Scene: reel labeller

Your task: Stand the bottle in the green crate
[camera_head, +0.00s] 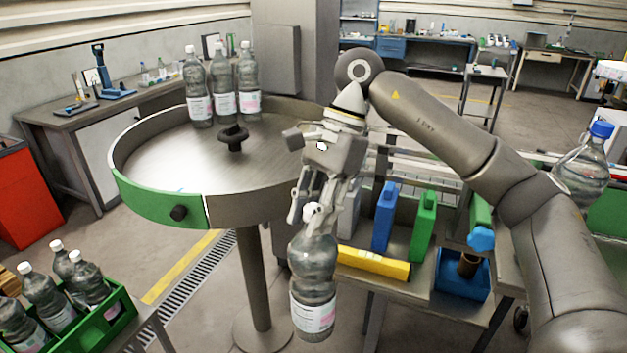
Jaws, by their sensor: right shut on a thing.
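A clear bottle with a white cap and a pale label (314,290) hangs upright from my right gripper (318,212). The gripper is shut around the bottle's neck, just under the cap. The bottle is in the air, in front of the round table and right of its post. The green crate (118,325) is at the lower left, on a stand and partly cut off by the picture's edge. It holds several similar bottles (40,290). The bottle in my gripper is well to the right of the crate and apart from it. My left gripper is not in view.
A round metal table (160,160) with a rim carries 3 more bottles (222,85) at its back. Right of the held bottle, a bench holds blue and green containers (385,215), a yellow one (372,263) and a blue bin (462,285). A large blue-capped bottle (583,170) stands far right.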

